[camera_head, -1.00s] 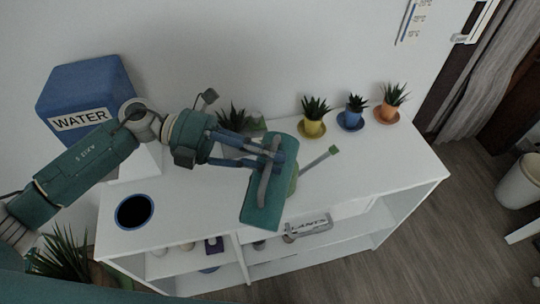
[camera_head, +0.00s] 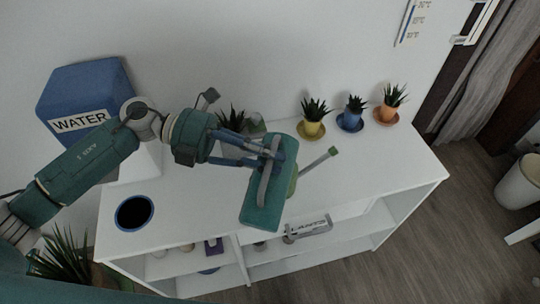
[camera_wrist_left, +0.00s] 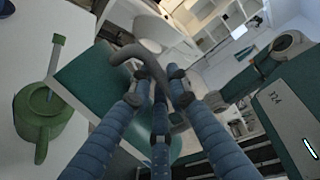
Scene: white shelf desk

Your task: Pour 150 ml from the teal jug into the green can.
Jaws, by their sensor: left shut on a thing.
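The teal jug (camera_head: 262,207) is held by its grey handle in my left gripper (camera_head: 274,152), above the front of the white desk top. In the left wrist view, the left fingers (camera_wrist_left: 160,88) are around the grey handle, and the teal jug body (camera_wrist_left: 88,78) lies behind them. The green can (camera_head: 293,184) is partly hidden behind the jug; its spout (camera_head: 320,159) points to the back right. The left wrist view shows the can (camera_wrist_left: 42,115) beside the jug. No liquid shows. My right gripper is out of view.
Potted plants in yellow (camera_head: 312,128), blue (camera_head: 350,121) and orange (camera_head: 386,113) pots stand along the back. Another plant (camera_head: 232,120) is behind my gripper. A blue WATER container (camera_head: 85,90) and a dark round opening (camera_head: 134,212) are at left. The desk's right part is clear.

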